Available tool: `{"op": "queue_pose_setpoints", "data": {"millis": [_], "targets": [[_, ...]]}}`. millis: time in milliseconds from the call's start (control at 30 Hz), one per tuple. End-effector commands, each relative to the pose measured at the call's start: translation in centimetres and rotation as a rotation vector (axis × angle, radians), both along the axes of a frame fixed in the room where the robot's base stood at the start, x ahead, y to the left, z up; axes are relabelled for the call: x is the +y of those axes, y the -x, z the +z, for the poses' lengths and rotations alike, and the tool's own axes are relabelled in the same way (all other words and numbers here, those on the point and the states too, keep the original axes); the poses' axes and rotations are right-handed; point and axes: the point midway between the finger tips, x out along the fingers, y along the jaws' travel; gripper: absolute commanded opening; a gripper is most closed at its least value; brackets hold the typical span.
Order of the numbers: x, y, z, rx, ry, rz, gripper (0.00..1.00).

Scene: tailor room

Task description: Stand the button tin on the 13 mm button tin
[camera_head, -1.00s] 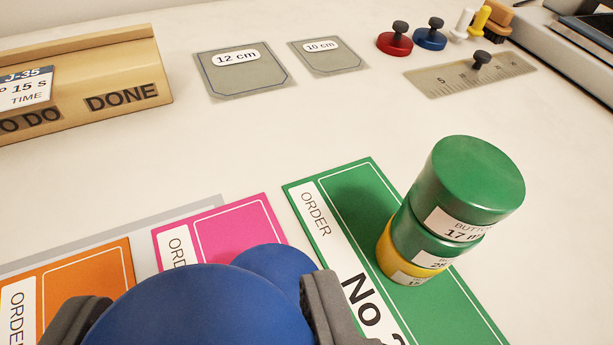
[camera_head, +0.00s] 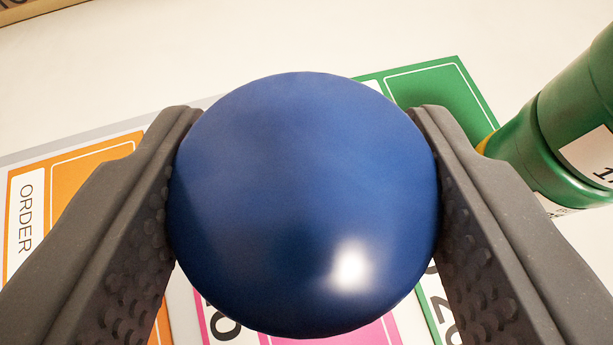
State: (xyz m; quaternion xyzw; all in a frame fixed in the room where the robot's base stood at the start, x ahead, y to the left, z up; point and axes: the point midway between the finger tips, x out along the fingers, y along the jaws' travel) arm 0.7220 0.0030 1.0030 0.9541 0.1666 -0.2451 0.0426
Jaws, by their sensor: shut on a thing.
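A blue round tin (camera_head: 305,190) fills the middle of the view, seen from above with its smooth lid toward me. My gripper (camera_head: 305,205) is shut on it, one dark grey finger on each side. Its label does not show, and its underside is hidden, so I cannot tell whether it touches anything below. A pink order card (camera_head: 372,332) shows in part beneath it. No other blue tin shows now. I cannot make out any 13 mm label.
A stack of green tins (camera_head: 560,130) stands close by my right finger, with a bit of yellow low down. It is on a green order card (camera_head: 440,85). An orange order card (camera_head: 75,175) lies at left.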

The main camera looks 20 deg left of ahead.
Motion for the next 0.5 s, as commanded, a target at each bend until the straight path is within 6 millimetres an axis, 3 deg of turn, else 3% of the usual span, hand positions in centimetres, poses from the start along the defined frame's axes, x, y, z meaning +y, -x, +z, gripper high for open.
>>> {"op": "queue_pose_setpoints", "data": {"millis": [167,200,267,500], "targets": [[-0.06,-0.02,-0.19,-0.001,0.0,-0.001,0.26],[-0.07,-0.02,-0.16,-0.001,0.0,-0.001,0.59],[-0.09,-0.02,-0.11,-0.001,-0.001,-0.001,0.72],[-0.13,-0.02,-0.09,-0.001,0.0,-0.002,0.72]]}}
